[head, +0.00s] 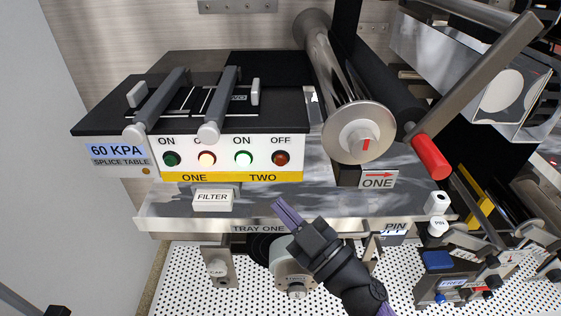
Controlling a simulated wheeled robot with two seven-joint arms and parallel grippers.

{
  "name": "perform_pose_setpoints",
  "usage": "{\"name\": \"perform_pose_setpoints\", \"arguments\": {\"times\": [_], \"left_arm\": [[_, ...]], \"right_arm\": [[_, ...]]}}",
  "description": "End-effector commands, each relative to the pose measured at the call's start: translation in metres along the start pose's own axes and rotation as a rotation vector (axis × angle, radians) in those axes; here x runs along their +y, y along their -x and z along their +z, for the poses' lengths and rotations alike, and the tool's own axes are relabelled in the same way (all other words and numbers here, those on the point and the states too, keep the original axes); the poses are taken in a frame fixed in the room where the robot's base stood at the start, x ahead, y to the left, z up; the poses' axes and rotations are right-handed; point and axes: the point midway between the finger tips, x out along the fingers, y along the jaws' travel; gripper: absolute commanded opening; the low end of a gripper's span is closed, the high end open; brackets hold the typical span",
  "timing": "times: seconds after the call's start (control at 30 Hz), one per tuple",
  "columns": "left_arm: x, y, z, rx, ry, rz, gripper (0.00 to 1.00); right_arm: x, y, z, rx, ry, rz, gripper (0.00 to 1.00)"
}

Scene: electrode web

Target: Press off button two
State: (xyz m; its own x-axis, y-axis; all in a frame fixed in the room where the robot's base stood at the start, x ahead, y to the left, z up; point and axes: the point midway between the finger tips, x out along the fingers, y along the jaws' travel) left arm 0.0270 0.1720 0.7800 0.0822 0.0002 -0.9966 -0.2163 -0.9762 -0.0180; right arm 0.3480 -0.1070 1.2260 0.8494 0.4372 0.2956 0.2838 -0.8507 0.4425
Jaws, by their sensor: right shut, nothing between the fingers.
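The off button of two (281,158) is a dark red round button under the right OFF label, on the white front panel above the yellow strip marked TWO. The on button of two (243,158) beside it glows pale green. In group ONE, the on button (172,158) is dark green and the off button (206,159) glows pale with a red rim. My right gripper (283,209) is shut and empty, its purple fingertips below the panel, in front of the TRAY ONE shelf, apart from the buttons. My left gripper is not in view.
A roller with a round metal end (358,132) stands right of the panel, with a red-handled lever (430,157) beyond it. The FILTER block (212,199) is left of my right gripper. The tray ledge (170,222) runs below the panel.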

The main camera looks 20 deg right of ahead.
Motion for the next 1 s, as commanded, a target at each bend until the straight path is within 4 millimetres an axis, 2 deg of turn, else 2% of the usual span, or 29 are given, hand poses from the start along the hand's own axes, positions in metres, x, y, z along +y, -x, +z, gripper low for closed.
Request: {"name": "perform_pose_setpoints", "arguments": {"times": [0.3, 0.5, 1.0], "left_arm": [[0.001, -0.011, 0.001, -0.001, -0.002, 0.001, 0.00], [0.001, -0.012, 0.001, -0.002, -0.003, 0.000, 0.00], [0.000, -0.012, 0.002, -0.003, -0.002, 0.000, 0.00]], "right_arm": [[0.024, -0.033, 0.025, 0.000, 0.002, 0.002, 0.00], [0.035, -0.048, 0.035, -0.001, 0.000, 0.001, 0.00], [0.039, -0.052, 0.038, -0.001, 0.000, 0.001, 0.00]]}}
